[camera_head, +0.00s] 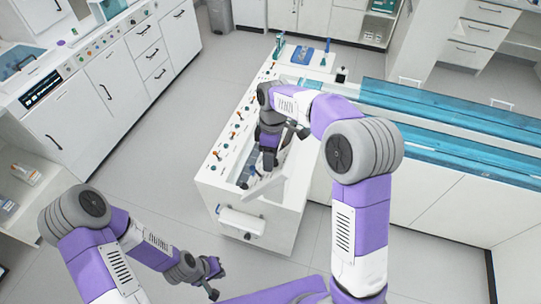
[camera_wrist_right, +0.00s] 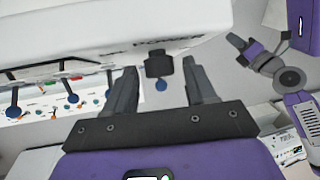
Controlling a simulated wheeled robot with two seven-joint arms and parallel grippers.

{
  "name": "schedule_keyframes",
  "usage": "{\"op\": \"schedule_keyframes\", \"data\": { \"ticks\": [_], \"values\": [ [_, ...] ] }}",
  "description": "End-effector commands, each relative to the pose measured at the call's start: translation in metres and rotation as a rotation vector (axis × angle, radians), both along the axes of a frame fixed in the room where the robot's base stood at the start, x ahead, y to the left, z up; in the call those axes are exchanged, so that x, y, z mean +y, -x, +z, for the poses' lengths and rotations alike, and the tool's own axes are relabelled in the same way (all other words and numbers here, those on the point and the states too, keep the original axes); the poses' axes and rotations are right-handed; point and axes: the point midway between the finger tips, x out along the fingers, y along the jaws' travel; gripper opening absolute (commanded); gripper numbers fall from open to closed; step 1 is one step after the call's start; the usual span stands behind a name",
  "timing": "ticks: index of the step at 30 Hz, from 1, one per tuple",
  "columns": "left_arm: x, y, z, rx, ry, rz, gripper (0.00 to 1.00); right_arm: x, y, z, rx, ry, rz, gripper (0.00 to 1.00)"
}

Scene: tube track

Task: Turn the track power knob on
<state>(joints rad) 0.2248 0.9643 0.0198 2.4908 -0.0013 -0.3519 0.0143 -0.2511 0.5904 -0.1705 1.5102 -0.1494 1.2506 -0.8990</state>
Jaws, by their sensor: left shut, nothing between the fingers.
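The power knob (camera_wrist_right: 155,68) is a small black knob under a "POWER" label on a white panel, seen in the right wrist view. My right gripper (camera_wrist_right: 160,76) is open, with one finger on each side of the knob in that view. A gap shows between each finger and the knob, and I cannot tell how deep the fingers reach. In the head view my right wrist (camera_head: 268,140) is over the white track bench (camera_head: 285,222), and its fingertips are hard to make out. My left gripper (camera_head: 213,282) is shut and empty, low at the front, apart from the bench.
Several orange and blue small parts (camera_head: 233,128) line the bench's left edge. A white box (camera_head: 240,220) juts from its front end. Long blue-topped units (camera_head: 450,115) stand to the right. White cabinets (camera_head: 115,80) line the left. The floor between is clear.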

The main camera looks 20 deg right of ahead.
Motion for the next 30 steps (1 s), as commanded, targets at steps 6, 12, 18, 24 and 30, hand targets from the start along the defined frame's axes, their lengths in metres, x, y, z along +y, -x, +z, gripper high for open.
{"op": "schedule_keyframes", "data": {
  "ticks": [6,12,18,24,30],
  "values": [
    [0.000,0.000,0.000,0.000,0.000,0.000,0.00,0.000,0.000,0.000,0.000,0.000,0.000,0.20],
    [0.000,0.000,0.000,0.000,0.000,0.000,0.00,0.000,0.000,0.000,-0.001,0.000,0.000,0.03],
    [0.000,0.000,-0.005,0.000,0.000,0.000,0.00,0.000,0.001,0.000,-0.023,0.016,-0.015,0.03],
    [0.000,0.000,-0.019,0.000,0.000,0.000,0.00,0.001,0.002,-0.001,-0.098,0.065,-0.064,0.03],
    [0.000,0.000,-0.041,0.000,0.000,0.000,0.00,0.003,0.005,-0.003,-0.219,0.145,-0.145,0.03]
  ]
}}
